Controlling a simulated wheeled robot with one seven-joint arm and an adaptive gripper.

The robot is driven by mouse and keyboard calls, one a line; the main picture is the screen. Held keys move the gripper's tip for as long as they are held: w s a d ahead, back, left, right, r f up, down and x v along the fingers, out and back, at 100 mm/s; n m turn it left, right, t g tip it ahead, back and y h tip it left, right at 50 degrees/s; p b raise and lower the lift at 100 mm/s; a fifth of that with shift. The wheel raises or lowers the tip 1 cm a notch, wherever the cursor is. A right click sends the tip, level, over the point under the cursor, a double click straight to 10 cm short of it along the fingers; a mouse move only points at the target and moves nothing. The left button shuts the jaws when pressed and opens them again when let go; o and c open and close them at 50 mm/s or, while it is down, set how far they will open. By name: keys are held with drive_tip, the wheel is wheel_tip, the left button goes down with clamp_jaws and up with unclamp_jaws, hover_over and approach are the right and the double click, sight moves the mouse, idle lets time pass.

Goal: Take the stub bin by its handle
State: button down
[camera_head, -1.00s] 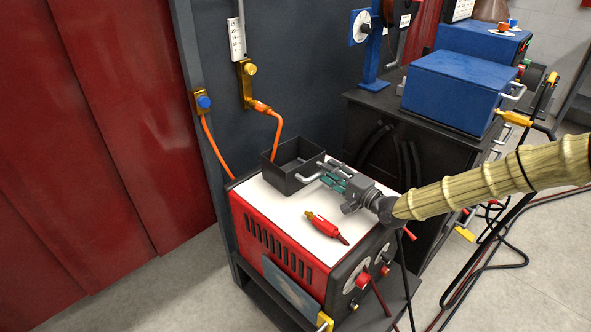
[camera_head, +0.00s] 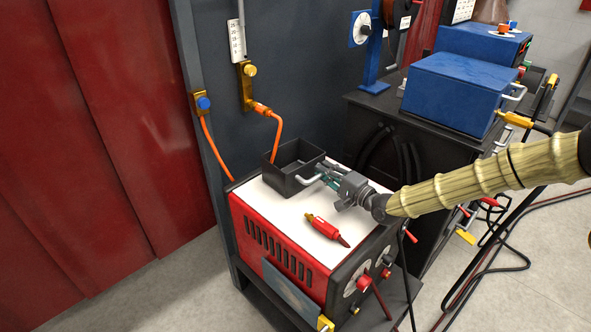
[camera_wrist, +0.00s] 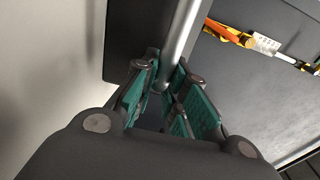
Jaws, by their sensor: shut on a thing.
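The stub bin (camera_head: 279,176) is a small black open-topped box. It stands on the white top of a red machine (camera_head: 275,210), against the grey wall panel. Its pale metal handle (camera_head: 308,181) sticks out from the side facing my arm. My gripper (camera_head: 325,174) has come in from the right and is shut on the handle. In the wrist view the handle (camera_wrist: 184,40) runs down between the green-padded fingers (camera_wrist: 163,95), with the dark bin wall (camera_wrist: 132,40) beside it. The handle's lower part is hidden by the fingers.
A red torch-like tool (camera_head: 326,228) lies on the white top, in front of my gripper. An orange hose (camera_head: 277,135) hangs from the wall panel behind the bin. A black cabinet with a blue box (camera_head: 455,95) stands to the right. Cables lie on the floor at right.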

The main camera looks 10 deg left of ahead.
drive_tip(key=shift+r, duration=0.25)
drive_tip(key=shift+r+p, duration=1.3)
drive_tip(key=shift+r, duration=1.5)
